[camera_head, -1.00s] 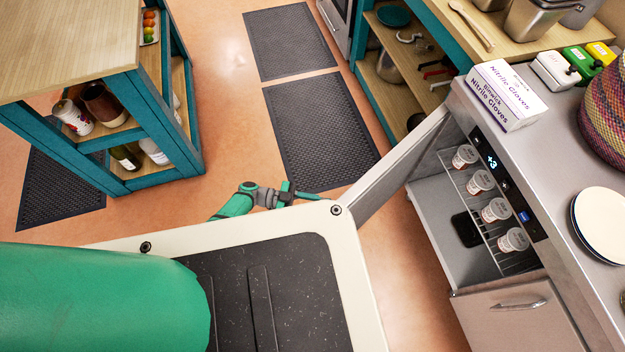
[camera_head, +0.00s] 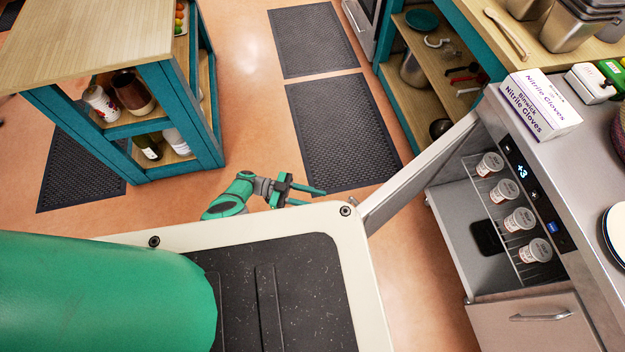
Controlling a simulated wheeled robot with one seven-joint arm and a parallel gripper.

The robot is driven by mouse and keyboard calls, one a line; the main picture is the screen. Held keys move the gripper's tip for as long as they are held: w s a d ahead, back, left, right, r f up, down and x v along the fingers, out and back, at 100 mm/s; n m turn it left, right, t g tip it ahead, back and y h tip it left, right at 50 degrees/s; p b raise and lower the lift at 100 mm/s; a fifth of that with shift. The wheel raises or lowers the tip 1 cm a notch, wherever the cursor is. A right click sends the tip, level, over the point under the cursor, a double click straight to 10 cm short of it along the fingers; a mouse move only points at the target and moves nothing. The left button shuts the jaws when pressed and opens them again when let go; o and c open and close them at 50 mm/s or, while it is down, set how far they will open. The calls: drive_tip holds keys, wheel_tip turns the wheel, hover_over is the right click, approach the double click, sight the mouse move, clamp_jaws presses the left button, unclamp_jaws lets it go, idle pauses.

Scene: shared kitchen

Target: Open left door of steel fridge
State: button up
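The steel fridge (camera_head: 597,205) is a low counter unit at the right with a lit display reading +3. Its left door (camera_head: 419,171) stands wide open, swung out toward the left, with its outer end partly hidden by my base. White tubs (camera_head: 519,218) sit on a wire shelf inside the open compartment. The right door (camera_head: 528,331) is shut and has a bar handle (camera_head: 540,317). My gripper (camera_head: 314,197) is left of the open door's outer end, apart from it. Its two fingers are spread with nothing between them.
A teal wooden island (camera_head: 176,118) with bottles and jars stands at the left. Teal shelving (camera_head: 440,75) is behind the open door. A glove box (camera_head: 540,105) and plates are on the fridge top. Dark mats (camera_head: 340,130) lie on the clear floor between.

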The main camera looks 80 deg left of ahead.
drive_tip(key=shift+r, duration=0.1)
clamp_jaws()
drive_tip(key=d+r+y, duration=0.3)
drive_tip(key=d+r, duration=0.1)
drive_tip(key=d, duration=1)
drive_tip(key=d+r+y, duration=0.2)
drive_tip(key=d+r, duration=0.2)
drive_tip(key=d, duration=1.1)
drive_tip(key=w+d+r+n+y, duration=0.1)
drive_tip(key=w+d+r+n, duration=0.1)
drive_tip(key=d+r, duration=0.5)
drive_tip(key=w+d+r+n+g+y, duration=0.1)
drive_tip(key=w+d+r+n, duration=0.1)
drive_tip(key=d+r, duration=0.5)
wheel_tip(320, 180, up, 2)
drive_tip(key=shift+r+n, duration=0.1)
drive_tip(key=shift+n, duration=0.3)
drive_tip(key=shift+w, duration=0.2)
